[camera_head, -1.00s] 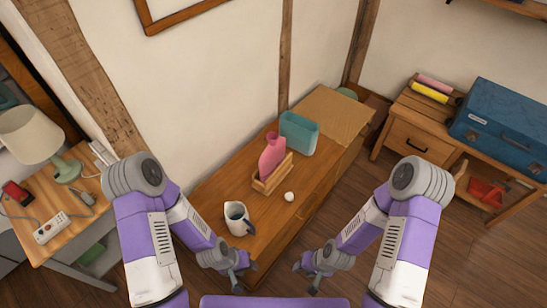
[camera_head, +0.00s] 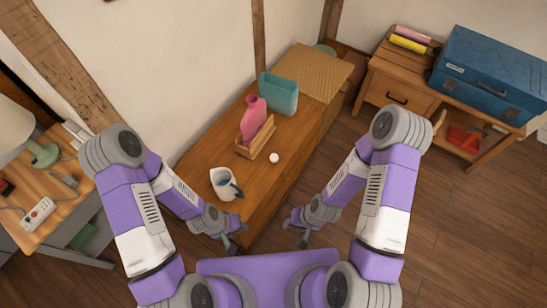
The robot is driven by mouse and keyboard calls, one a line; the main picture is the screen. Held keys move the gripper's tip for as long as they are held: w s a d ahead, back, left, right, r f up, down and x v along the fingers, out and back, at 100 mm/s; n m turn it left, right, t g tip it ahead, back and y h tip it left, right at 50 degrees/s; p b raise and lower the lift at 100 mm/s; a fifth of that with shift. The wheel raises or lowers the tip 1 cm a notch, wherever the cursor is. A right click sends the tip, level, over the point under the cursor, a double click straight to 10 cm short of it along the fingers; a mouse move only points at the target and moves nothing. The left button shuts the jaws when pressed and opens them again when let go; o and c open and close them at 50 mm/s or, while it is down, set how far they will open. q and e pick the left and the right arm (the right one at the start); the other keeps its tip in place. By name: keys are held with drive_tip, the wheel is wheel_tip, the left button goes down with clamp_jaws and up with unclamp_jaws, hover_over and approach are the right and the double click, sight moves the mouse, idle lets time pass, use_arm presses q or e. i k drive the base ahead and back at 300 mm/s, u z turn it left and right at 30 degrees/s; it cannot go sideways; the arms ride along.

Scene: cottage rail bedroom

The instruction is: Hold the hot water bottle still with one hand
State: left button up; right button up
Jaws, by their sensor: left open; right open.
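The pink hot water bottle (camera_head: 252,117) stands upright in a small wooden holder (camera_head: 259,139) on the wooden chest (camera_head: 210,149). A white stopper-like ball (camera_head: 274,157) lies on the chest just right of the holder. A white jug with a dark handle (camera_head: 223,183) stands near the chest's front end. My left gripper (camera_head: 233,241) is open and empty, low by the chest's near end, in front of the jug. My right gripper (camera_head: 294,237) is open and empty, to the right of the chest. Both are well apart from the bottle.
A teal container (camera_head: 278,93) stands behind the bottle, beside a woven mat (camera_head: 313,70). A side table (camera_head: 60,190) with a lamp and power strip is at left. A desk (camera_head: 392,78) bearing a blue case (camera_head: 491,72) is at right. The floor (camera_head: 440,225) at right is open.

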sight(255, 117)
drive_tip(key=k, duration=0.5)
drive_tip(key=z, duration=1.15)
drive_tip(key=i, duration=1.1)
drive_tip(key=u, duration=2.75)
